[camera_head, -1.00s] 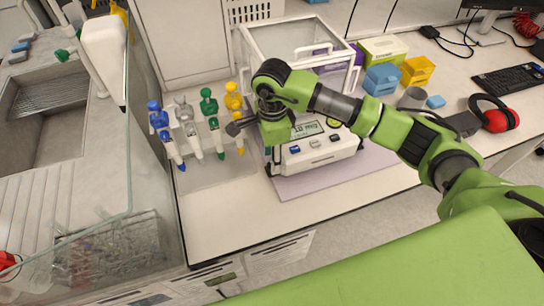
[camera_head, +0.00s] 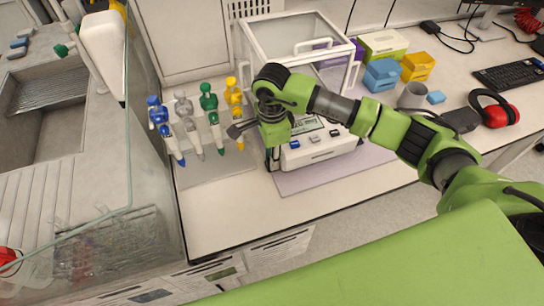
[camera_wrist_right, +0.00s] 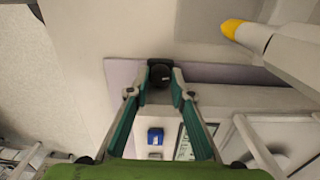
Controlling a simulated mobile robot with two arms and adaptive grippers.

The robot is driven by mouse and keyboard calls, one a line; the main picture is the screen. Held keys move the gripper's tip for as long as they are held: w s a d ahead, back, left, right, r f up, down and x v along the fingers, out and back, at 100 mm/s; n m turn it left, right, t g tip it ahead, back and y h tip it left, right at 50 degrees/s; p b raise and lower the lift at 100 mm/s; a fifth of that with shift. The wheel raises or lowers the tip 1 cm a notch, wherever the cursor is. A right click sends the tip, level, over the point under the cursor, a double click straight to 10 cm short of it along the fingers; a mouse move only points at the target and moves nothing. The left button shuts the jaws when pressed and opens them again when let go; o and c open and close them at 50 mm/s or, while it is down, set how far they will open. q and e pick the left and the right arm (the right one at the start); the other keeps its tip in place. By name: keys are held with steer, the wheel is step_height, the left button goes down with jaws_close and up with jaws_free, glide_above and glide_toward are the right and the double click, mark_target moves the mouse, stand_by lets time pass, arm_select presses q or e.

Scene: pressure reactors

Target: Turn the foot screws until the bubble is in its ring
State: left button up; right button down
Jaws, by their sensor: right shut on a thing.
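The white balance (camera_head: 322,152) stands on a lilac mat (camera_head: 335,172), with a clear draft shield (camera_head: 300,35) behind its front panel. A black foot screw (camera_wrist_right: 160,74) shows at the balance's front corner in the right wrist view. My right gripper (camera_wrist_right: 160,77) is shut on this foot screw, a finger on each side; in the head view the gripper (camera_head: 273,160) is low at the balance's left front corner. My right arm and wrist hide part of the balance and its display. I cannot make out the bubble or its ring. My left gripper is not in view.
A rack of coloured pipettes (camera_head: 208,115) stands close on the left of the gripper. Blue (camera_head: 381,76) and yellow (camera_head: 417,67) boxes, a grey mug (camera_head: 412,95) and red ear defenders (camera_head: 495,115) are on the right. The bench front before the pipettes is clear.

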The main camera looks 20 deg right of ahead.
steer(key=shift+f+n+b, duration=0.1)
steer(key=shift+n+b, duration=0.3)
steer(key=shift+b, duration=0.2)
steer(key=c, duration=1.8)
jaws_free()
steer(key=shift+r, duration=0.25)
step_height(320, 180, up, 12)
steer(key=shift+f, duration=0.1)
